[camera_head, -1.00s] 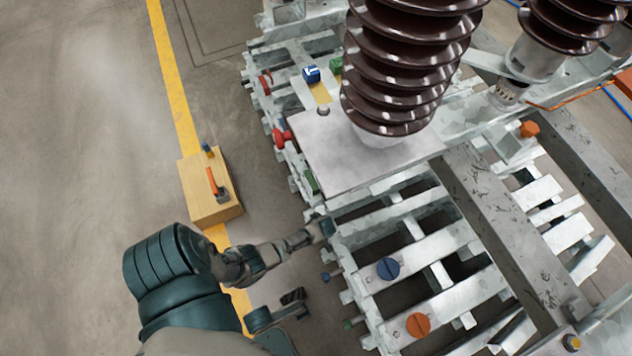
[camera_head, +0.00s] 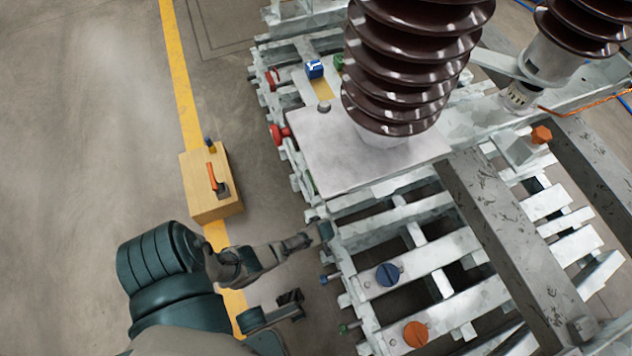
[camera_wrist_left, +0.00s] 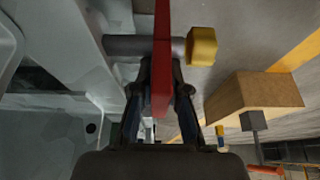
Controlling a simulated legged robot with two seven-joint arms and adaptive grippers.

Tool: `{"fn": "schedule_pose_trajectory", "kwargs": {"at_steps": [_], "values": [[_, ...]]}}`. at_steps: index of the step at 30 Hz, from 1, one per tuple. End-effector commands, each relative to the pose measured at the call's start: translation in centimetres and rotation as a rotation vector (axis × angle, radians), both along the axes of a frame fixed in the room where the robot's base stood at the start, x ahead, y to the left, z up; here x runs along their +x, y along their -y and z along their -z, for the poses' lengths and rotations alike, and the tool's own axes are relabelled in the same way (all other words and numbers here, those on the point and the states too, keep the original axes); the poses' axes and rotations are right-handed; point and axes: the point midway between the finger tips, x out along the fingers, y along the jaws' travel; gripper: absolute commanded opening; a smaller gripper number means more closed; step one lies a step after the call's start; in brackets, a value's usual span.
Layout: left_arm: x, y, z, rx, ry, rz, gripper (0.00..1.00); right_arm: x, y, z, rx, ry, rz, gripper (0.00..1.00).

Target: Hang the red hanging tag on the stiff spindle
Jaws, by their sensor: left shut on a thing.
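My left gripper (camera_wrist_left: 162,75) is shut on the red hanging tag (camera_wrist_left: 162,35), which shows edge-on as an upright red strip in the left wrist view. The spindle, a grey rod (camera_wrist_left: 125,45) with a yellow end (camera_wrist_left: 202,46), lies crosswise at the tag, showing on both sides of it. I cannot tell whether the rod passes through the tag or lies behind it. In the head view my left gripper (camera_head: 322,230) is at the side edge of the pale metal frame (camera_head: 430,258); the held tag cannot be made out there. My right gripper is not identifiable.
A wooden box (camera_head: 213,205) with an orange-handled tool stands on the floor to the left. Red knobs (camera_head: 280,133) and a blue-ended rod (camera_head: 328,278) stick out from the frame's edge. A large brown ribbed insulator (camera_head: 410,70) rises above it.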

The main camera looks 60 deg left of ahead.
Motion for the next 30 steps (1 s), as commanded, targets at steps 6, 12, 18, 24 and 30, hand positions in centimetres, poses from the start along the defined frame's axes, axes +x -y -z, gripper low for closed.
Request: {"fn": "schedule_pose_trajectory", "kwargs": {"at_steps": [6, 12, 18, 24, 30], "values": [[0.0, 0.0, 0.2, -0.001, 0.001, 0.0, 0.43, 0.1, 0.0, -0.2, 0.001, 0.009, 0.001, 0.68], [0.1, 0.1, 0.2, -0.001, 0.002, 0.001, 0.43, 0.1, 0.0, -0.2, 0.002, 0.01, 0.001, 0.68], [0.1, 0.4, -0.2, -0.002, 0.004, 0.002, 0.43, -0.3, 0.1, -0.3, 0.002, 0.014, 0.002, 0.68], [0.1, 1.3, -2.6, -0.002, 0.008, 0.001, 0.43, -0.2, 0.1, -0.3, 0.001, 0.012, 0.001, 0.68], [-0.1, 2.9, -6.5, -0.002, 0.006, 0.0, 0.43, -0.2, 0.1, -0.3, 0.002, 0.011, 0.001, 0.68]]}}
